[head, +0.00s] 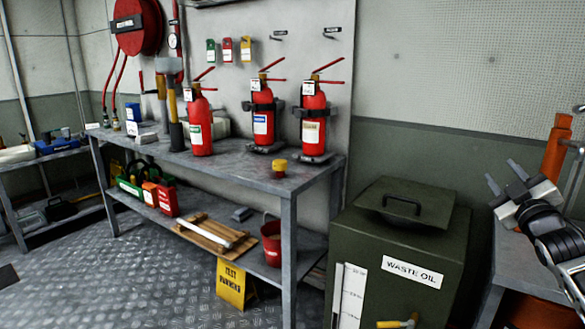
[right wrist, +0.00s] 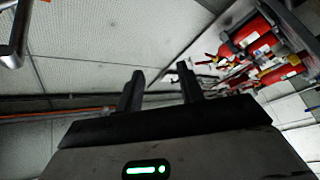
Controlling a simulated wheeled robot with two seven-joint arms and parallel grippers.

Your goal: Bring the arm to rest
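My right gripper (head: 504,178) is at the right side of the head view, raised near a bench at the right edge. Its two fingers stand apart with nothing between them. The fingers also show in the right wrist view (right wrist: 160,90), spread and empty, with wall behind them. My left gripper is in neither view. The red fire extinguishers (head: 313,120) stand on the metal workbench (head: 240,172), well to the left of my right gripper.
A dark green waste oil bin (head: 390,250) with a lidded top stands between the workbench and my right arm. A yellow-handled tool (head: 398,323) is at its front. A yellow sign (head: 231,286) stands on the floor. The chequered floor (head: 130,265) at lower left is mostly clear.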

